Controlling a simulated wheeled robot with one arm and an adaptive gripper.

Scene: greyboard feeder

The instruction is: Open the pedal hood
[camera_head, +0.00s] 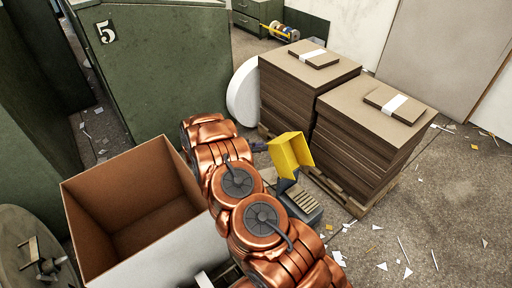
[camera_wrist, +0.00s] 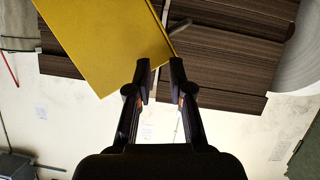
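The yellow pedal hood (camera_head: 290,153) stands tilted up above a grey pedal unit (camera_head: 302,204) on the floor, right of my copper arm. In the wrist view the hood (camera_wrist: 110,45) fills the upper left, and its lower edge runs behind my left fingertip. My gripper (camera_wrist: 160,68) has its two dark fingers apart, with a gap between the tips. The hood's corner lies just beyond that gap; I cannot tell whether a finger touches it. In the head view, my arm hides part of the pedal unit, and the fingers are hard to make out beside the hood.
Two tall greyboard stacks (camera_head: 365,140) on pallets stand close behind and right of the hood. An open box (camera_head: 85,225) is left of my arm. A green cabinet (camera_head: 165,70) marked 5 stands behind. The floor at right is open, with paper scraps.

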